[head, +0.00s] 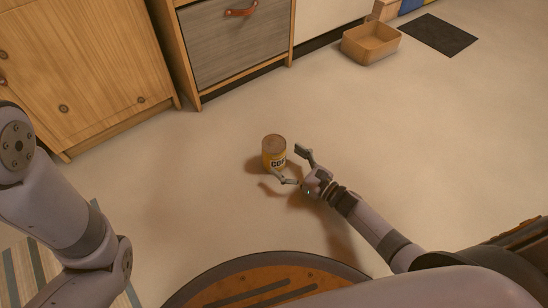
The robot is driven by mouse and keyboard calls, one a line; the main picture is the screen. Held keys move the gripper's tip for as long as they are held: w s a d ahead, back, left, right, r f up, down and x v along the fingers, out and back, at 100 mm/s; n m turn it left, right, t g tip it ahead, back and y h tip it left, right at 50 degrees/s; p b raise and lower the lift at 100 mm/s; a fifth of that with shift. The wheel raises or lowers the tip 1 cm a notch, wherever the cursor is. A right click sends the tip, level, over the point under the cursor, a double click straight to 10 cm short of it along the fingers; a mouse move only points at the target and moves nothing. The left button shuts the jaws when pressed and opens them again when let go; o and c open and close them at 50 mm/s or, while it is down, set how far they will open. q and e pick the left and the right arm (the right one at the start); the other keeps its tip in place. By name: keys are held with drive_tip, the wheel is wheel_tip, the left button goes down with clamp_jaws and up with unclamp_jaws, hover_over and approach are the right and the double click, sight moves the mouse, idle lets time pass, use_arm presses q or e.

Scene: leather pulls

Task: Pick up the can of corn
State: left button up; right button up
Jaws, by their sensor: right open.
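The can of corn (273,149) is a small yellow can with dark lettering and a brownish top. It stands upright on the floor near the middle of the head view. My right gripper (289,165) is open at the can's lower right side. One finger reaches in front of the can's lower part, and the other is to the right of the can. I cannot tell whether a finger touches it. My left arm comes in at the left edge, and its gripper is out of view.
Wooden cabinets (85,70) stand at the upper left, with a grey drawer front (238,45) and leather pull. A tan basket (370,42) and a dark mat (438,35) lie at the upper right. A striped rug (38,265) is at lower left. The floor around the can is clear.

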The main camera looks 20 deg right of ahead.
sight(283, 159)
drive_tip(key=b+x, duration=0.3)
drive_tip(key=x, duration=0.1)
drive_tip(key=shift+w+a+f, duration=0.1)
drive_tip(key=shift+w+a, duration=0.1)
drive_tip(key=shift+a, duration=0.05)
drive_tip(key=shift+w+a+b, duration=0.25)
drive_tip(key=shift+w+b, duration=0.1)
drive_tip(key=shift+w, duration=0.1)
drive_tip(key=shift+c, duration=0.5)
drive_tip(key=c, duration=1.5)
drive_tip(key=shift+r, duration=0.25)
drive_tip(key=shift+c, duration=0.4)
